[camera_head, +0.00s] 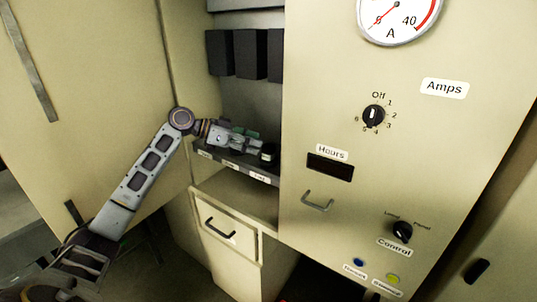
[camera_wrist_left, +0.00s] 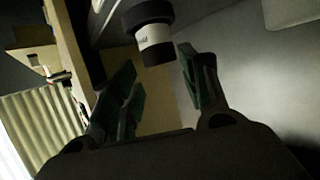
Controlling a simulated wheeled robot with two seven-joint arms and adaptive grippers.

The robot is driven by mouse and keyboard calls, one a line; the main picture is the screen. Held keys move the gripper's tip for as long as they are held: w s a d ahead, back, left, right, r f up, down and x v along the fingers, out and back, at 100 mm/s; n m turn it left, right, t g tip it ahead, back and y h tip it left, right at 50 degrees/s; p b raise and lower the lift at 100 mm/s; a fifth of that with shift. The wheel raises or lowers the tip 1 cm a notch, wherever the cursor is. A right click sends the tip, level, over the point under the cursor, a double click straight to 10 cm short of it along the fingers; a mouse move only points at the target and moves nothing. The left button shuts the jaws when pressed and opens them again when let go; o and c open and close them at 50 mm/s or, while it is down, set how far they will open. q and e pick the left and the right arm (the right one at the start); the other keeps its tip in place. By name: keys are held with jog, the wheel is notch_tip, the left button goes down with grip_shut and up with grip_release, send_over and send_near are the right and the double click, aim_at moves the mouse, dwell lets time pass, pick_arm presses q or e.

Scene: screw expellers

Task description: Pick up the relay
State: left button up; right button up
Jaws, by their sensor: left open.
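A small black cylinder with a white label band, which appears to be the relay (camera_wrist_left: 155,36), shows at the top of the left wrist view. It lies just ahead of my left gripper (camera_wrist_left: 158,66), roughly in line with the gap between the green-padded fingers. The fingers are apart with nothing held between them. In the head view the same dark and white piece (camera_head: 268,153) sits on the labelled shelf inside the open cabinet, by the tips of my left gripper (camera_head: 256,141). The gripper partly hides the shelf behind it. My right gripper is not in view.
The labelled shelf (camera_head: 232,166) has a drawer (camera_head: 219,230) below it. Black blocks (camera_head: 249,53) hang above. The control panel (camera_head: 450,165), with a gauge and knobs, stands close on the right. An open cabinet door (camera_head: 100,70) is on the left.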

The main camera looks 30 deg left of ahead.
aim_at(265, 146)
pick_arm(q)
jog(key=x, duration=0.3)
jog(key=shift+w+d, duration=0.1)
jog(key=shift+w, duration=0.05)
jog(key=shift+w+d+f, duration=0.2)
jog(key=shift+w+d, duration=0.05)
jog(key=shift+d, duration=0.1)
jog(key=shift+d+f, duration=0.1)
jog(key=shift+w+d+f, duration=0.2)
jog(key=shift+w+d, duration=0.15)
jog(key=shift+d, duration=0.1)
jog(key=p+x, duration=0.1)
jog(key=x, duration=0.2)
jog(key=shift+w+d+f, duration=0.1)
jog(key=shift+w+d, duration=0.1)
jog(key=shift+w+d+f, duration=0.15)
jog(key=shift+d+f, duration=0.05)
jog(key=shift+d, duration=0.05)
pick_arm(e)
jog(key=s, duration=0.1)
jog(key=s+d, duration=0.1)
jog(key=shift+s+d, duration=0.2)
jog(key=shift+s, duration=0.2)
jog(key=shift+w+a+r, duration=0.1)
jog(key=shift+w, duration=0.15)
